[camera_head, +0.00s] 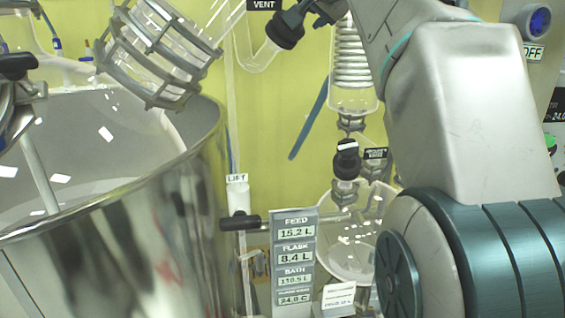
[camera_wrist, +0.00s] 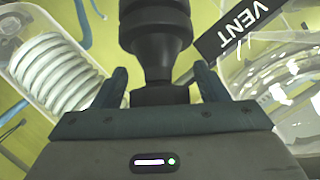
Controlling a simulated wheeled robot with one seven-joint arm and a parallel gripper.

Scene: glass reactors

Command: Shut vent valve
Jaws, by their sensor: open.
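The vent valve's black knob (camera_wrist: 155,30) fills the top middle of the wrist view, beside the black VENT label (camera_wrist: 238,32). It also shows at the top of the head view (camera_head: 285,29), just right of the VENT label (camera_head: 263,5). My gripper (camera_wrist: 161,78) is open, one finger on each side of the knob's narrower dark end. Gaps show between the fingers and the knob, so it is not gripped. In the head view my arm comes from the right, and the gripper end is largely cut off at the top edge.
A large shiny metal bath (camera_head: 180,195) stands at left, with a caged glass flask (camera_head: 158,50) above its rim. A coiled glass condenser (camera_head: 352,60), another black knob (camera_head: 346,160) and a round glass vessel (camera_head: 350,245) stand near my arm. A readout panel (camera_head: 293,262) stands front centre.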

